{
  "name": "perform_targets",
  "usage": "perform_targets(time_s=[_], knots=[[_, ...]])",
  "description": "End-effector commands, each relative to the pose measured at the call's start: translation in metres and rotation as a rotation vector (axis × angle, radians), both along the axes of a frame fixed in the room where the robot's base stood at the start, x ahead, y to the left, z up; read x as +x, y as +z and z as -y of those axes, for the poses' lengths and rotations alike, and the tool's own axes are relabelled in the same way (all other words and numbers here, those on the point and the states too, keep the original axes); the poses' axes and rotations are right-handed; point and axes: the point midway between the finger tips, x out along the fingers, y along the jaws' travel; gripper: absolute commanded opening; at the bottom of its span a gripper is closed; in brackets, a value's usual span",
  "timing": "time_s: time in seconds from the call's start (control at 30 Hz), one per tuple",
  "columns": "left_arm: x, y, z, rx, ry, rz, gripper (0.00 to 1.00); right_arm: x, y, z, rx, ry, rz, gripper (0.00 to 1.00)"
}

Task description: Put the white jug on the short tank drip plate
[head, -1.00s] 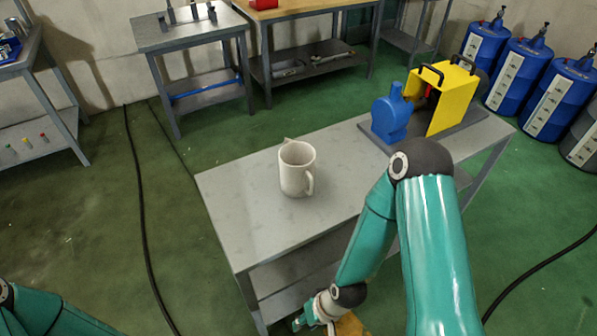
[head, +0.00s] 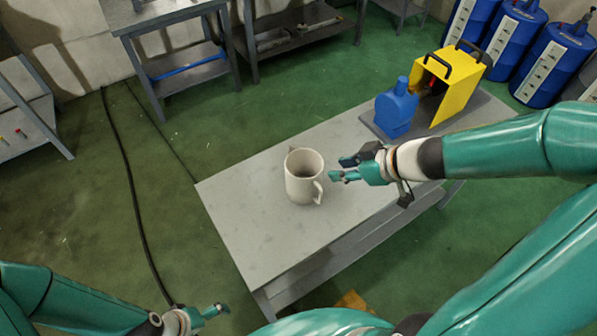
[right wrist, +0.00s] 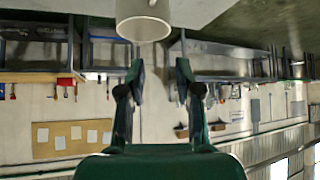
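The white jug (head: 303,178) stands upright on the grey table (head: 245,225), its handle toward the lower right. My right gripper (head: 340,168) is just right of the jug, pointing left at it, open and empty, with a small gap between. In the right wrist view the jug (right wrist: 143,20) shows at the top edge, beyond the two spread fingers (right wrist: 157,75). My left gripper (head: 222,309) is low at the bottom of the head view, off the table; its fingers are too small to judge.
A blue and yellow pump unit (head: 440,90) stands on the table's far right end, behind my right arm. Blue drums (head: 548,62) stand at the back right. A black cable (head: 133,200) lies on the floor left of the table.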

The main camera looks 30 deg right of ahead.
Motion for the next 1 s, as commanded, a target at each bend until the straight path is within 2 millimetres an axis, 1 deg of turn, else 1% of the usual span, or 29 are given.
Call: perform_targets(time_s=[0.07,0.23,0.3,0.5,0.6,0.7,0.87,1.0], knots=[[0.0,0.0,0.0,0.0,0.0,-0.001,1.0,0.006,-0.003,-0.005,-0.003,0.016,0.002,0.34],[0.0,-0.001,0.0,0.0,0.0,-0.001,1.0,0.023,-0.021,-0.02,-0.001,0.034,-0.005,0.34],[0.0,-0.019,0.0,0.0,0.0,0.0,1.0,0.035,-0.04,-0.028,-0.003,0.04,0.0,0.34],[0.0,-0.045,0.0,0.0,0.0,-0.001,1.0,0.061,-0.068,-0.045,-0.003,0.044,0.001,0.34],[0.0,-0.052,0.0,0.0,0.0,-0.001,1.0,0.071,-0.077,-0.05,-0.005,0.044,0.0,0.34],[0.0,-0.055,0.0,0.0,0.0,0.0,1.0,0.077,-0.081,-0.054,-0.003,0.043,0.001,0.34],[0.0,-0.059,0.0,0.0,0.0,0.0,1.0,0.08,-0.084,-0.057,-0.003,0.043,0.001,0.34],[0.0,-0.072,0.0,0.0,0.0,0.0,1.0,0.086,-0.096,-0.064,-0.004,0.044,0.001,0.34]])
